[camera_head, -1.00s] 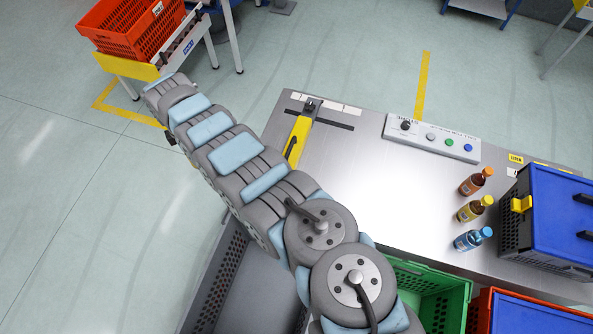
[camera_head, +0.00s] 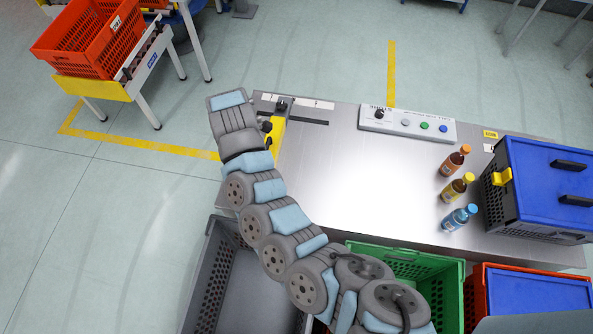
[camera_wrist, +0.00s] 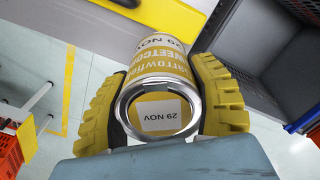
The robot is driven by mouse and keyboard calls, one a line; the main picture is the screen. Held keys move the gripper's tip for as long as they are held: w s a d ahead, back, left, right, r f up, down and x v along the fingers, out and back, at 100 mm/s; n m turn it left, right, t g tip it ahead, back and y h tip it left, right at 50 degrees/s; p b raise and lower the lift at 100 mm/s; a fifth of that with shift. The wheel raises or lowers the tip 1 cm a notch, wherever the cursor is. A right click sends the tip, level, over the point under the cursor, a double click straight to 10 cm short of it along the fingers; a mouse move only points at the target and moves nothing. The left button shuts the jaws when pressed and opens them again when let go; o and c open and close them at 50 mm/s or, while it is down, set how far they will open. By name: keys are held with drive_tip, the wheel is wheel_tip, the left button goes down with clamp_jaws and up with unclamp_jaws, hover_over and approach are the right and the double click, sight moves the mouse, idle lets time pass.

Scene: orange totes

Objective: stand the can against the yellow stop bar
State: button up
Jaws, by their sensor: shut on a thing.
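The can (camera_wrist: 165,72) is yellow and white with a silver rim. Its near end, marked "29 NOV", faces the wrist camera. My gripper (camera_wrist: 162,104) is shut on the can, with a yellow ribbed finger on each side. The yellow stop bar (camera_head: 278,132) lies at the left end of the steel table, partly hidden behind my arm. In the head view my arm's end is beside the bar, over the table's left edge; the fingers and can are hidden there.
The steel table (camera_head: 345,160) is clear in the middle. Several bottles, including an orange-capped one (camera_head: 452,162), stand at right by a blue-lidded crate (camera_head: 548,180). A button panel (camera_head: 408,123) sits at the back. A grey bin (camera_head: 212,275) and green crate (camera_head: 447,290) are in front.

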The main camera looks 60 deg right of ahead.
drive_tip(key=s+d+f+m+b, duration=0.1)
drive_tip(key=s+f, duration=0.1)
drive_tip(key=s, duration=0.7)
drive_tip(key=s+d+f+m+b, duration=0.1)
drive_tip(key=s+f, duration=0.2)
drive_tip(key=s, duration=0.6)
drive_tip(key=shift+w+d+f+b, duration=0.55)
drive_tip(key=shift+w+d+f, duration=0.55)
drive_tip(key=shift+d+f, duration=0.55)
drive_tip(key=shift+w+d+f+b, duration=0.6)
drive_tip(key=shift+w+d+f, duration=0.7)
drive_tip(key=shift+d, duration=0.7)
drive_tip(key=shift+w+d+f+b, duration=0.55)
drive_tip(key=shift+w+d+f, duration=0.4)
drive_tip(key=shift+d+f, duration=0.75)
drive_tip(key=shift+d, duration=0.25)
drive_tip(key=shift+w, duration=0.1)
drive_tip(key=shift+w+d+f+b, duration=0.1)
drive_tip(key=shift+d+f+b, duration=0.15)
drive_tip(key=shift+d+b, duration=0.1)
wheel_tip(320, 180, down, 3)
drive_tip(key=shift+a+f+b, duration=0.1)
drive_tip(key=shift+a+b, duration=0.05)
drive_tip(key=shift+b, duration=0.25)
